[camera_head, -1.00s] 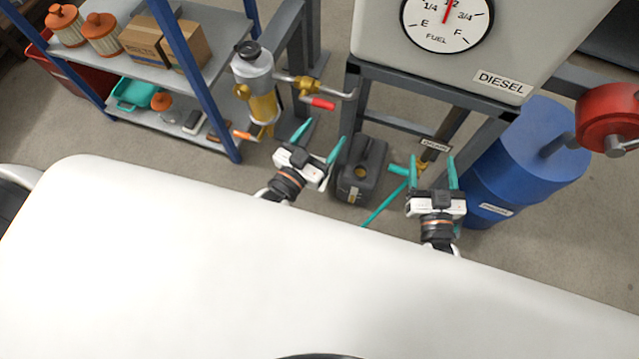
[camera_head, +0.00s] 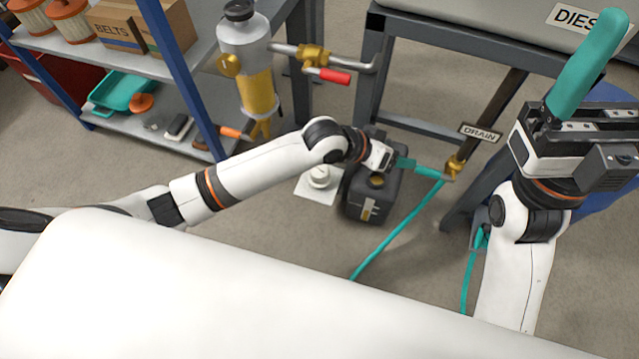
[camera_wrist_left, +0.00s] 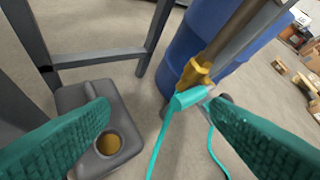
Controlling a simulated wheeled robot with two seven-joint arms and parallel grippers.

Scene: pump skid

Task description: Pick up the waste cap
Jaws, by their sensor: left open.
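The dark waste can (camera_head: 370,195) stands on the floor below the tank frame. A round amber disc (camera_head: 376,181) sits in its top; I cannot tell whether it is a cap or an open mouth. It also shows in the left wrist view (camera_wrist_left: 108,144), near the tip of the left-hand finger.
A brass drain valve (camera_head: 455,165) with a teal hose (camera_head: 400,228) is right of the can. A white pad (camera_head: 312,194) with a pale round object (camera_head: 319,177) lies left of it. Frame legs (camera_head: 370,75) stand close by. A blue drum (camera_wrist_left: 205,45) is behind.

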